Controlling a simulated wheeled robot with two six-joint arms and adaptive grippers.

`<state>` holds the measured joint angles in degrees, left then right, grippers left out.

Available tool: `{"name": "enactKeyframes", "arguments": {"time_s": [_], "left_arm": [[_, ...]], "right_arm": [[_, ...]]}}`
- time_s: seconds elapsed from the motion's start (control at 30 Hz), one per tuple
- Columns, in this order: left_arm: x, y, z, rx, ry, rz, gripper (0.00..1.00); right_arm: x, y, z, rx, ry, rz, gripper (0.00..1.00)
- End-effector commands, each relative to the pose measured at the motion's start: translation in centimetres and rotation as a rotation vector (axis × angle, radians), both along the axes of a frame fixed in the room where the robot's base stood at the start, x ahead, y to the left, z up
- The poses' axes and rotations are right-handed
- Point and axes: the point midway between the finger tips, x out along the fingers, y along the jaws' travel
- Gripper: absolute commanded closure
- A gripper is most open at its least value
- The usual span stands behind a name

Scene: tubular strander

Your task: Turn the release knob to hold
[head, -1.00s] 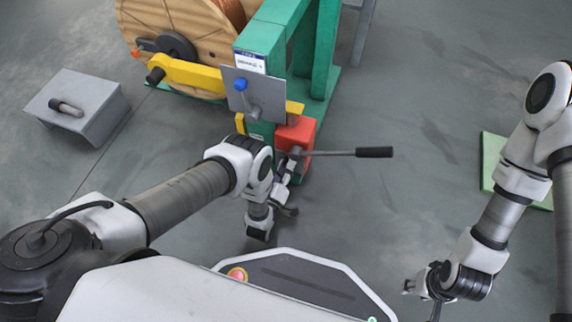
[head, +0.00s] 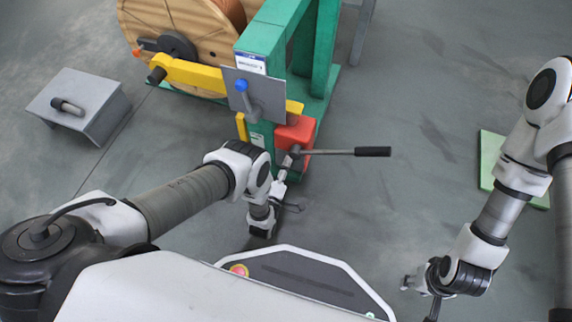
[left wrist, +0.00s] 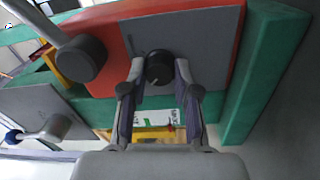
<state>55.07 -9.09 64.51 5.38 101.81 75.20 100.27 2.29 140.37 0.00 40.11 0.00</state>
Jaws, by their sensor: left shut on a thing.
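The release knob (left wrist: 159,69) is a round black knob on a grey plate on the red box (left wrist: 215,22). The red box also shows in the head view (head: 298,132), where the knob is hidden. My left gripper (head: 284,172) is at the near side of this box. In the left wrist view its two fingers stand on either side of the knob and are shut on it. A light mark shows on the knob's face; any hold label is too small to read. My right gripper (head: 425,289) is low at the right, away from the machine, its fingers unclear.
A lever with a black grip (head: 372,152) sticks out right from the red box, close to my left gripper. A grey plate with a blue-knobbed lever (head: 241,85) stands above. The green frame (head: 262,40) and wooden reel (head: 185,30) are behind. Floor at right is mostly clear.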

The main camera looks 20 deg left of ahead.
Motion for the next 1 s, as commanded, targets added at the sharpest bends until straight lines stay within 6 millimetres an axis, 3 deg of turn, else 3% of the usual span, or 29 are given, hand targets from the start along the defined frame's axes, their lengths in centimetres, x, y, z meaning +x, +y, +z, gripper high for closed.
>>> {"name": "enactKeyframes", "arguments": {"time_s": [0.37,0.4,0.43,0.77,0.87,1.0], "left_arm": [[0.3,0.2,0.1,-0.002,-0.005,0.005,1.00],[0.3,0.2,0.1,-0.002,-0.005,0.005,0.56],[0.3,0.2,0.1,-0.002,-0.004,0.005,0.45],[0.1,0.1,0.2,-0.002,-0.001,0.002,0.45],[0.2,0.0,1.1,-0.003,-0.001,0.001,0.45],[0.3,0.0,3.8,-0.003,-0.003,0.000,0.45]], "right_arm": [[0.0,0.0,0.0,0.000,0.000,0.000,0.60],[0.0,0.0,0.0,0.000,0.000,0.000,0.60],[0.0,0.0,0.0,0.000,0.000,0.000,0.60],[0.0,0.0,0.0,0.000,0.000,0.000,0.60],[0.0,0.0,0.0,0.000,0.000,0.000,0.60],[0.0,0.0,0.0,0.000,0.000,0.000,0.60]]}}
